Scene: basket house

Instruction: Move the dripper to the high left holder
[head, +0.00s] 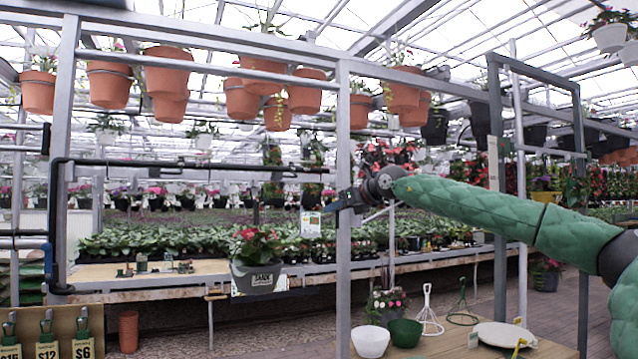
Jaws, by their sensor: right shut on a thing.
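My right gripper (345,203) reaches in from the right beside the grey metal post in the middle. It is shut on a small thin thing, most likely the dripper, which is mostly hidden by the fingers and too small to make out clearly. A black pipe (200,162) runs across the left half, a little higher than the gripper and to its left. I cannot tell for sure which part is the high left holder. My left gripper is not in view.
A grey pot with red flowers (256,278) hangs left of the post (343,120). A white card (311,225) hangs near the gripper. Terracotta pots (167,70) hang overhead. A wooden table (440,346) at the lower right holds a white bowl (370,342) and a green bowl (404,333).

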